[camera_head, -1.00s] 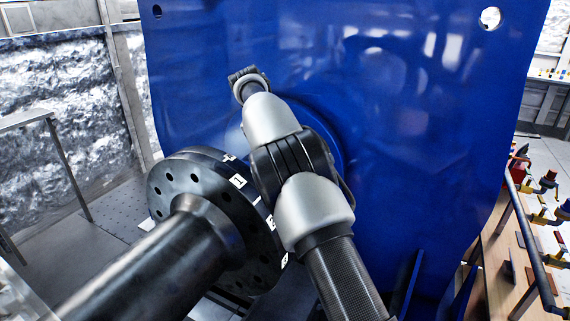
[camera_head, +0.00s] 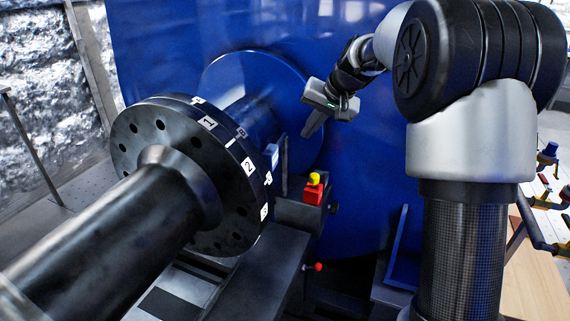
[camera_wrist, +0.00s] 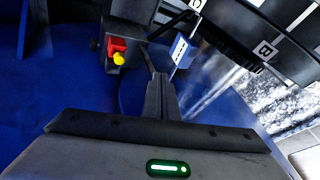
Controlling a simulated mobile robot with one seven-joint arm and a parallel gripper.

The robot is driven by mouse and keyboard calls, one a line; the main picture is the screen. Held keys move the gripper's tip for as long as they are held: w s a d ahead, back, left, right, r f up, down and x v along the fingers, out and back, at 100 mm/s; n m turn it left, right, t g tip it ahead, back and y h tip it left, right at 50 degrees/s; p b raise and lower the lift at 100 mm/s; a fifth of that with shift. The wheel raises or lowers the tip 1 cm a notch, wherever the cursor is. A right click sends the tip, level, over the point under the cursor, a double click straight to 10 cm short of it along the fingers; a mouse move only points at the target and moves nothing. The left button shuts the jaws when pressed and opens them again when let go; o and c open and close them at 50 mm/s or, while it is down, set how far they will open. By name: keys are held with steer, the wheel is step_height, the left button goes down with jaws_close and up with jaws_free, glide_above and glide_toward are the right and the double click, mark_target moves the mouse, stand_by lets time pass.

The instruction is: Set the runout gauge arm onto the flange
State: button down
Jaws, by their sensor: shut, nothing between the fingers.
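The black flange (camera_head: 150,135) on its thick shaft has bolt holes and a rim with white number and letter labels; its labelled rim (camera_wrist: 285,35) is at the upper right in the wrist view. Beside its right edge stands a dark post with a small white-and-blue plate (camera_head: 272,155), apparently the gauge arm; the plate also shows in the wrist view (camera_wrist: 179,48). A red block with a yellow knob (camera_head: 314,190) sits at its base, also in the wrist view (camera_wrist: 117,52). My gripper (camera_head: 309,132) is shut and empty, above and right of the post, fingers pointing down (camera_wrist: 161,82). I cannot tell whether the post touches the flange.
A big blue wall (camera_head: 370,190) stands behind, with a blue disc (camera_head: 270,75) around the shaft. A small red-tipped lever (camera_head: 318,267) sticks out low. A wooden bench (camera_head: 535,270) with coloured fittings is at the right.

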mark_target(276, 149)
steer(key=a+x, duration=0.2)
steer(key=x, duration=0.9)
steer(key=shift+a+r, duration=0.2)
steer(key=shift+a, duration=0.1)
steer(key=shift+s+a, duration=0.1)
steer(key=shift+a, duration=1.05)
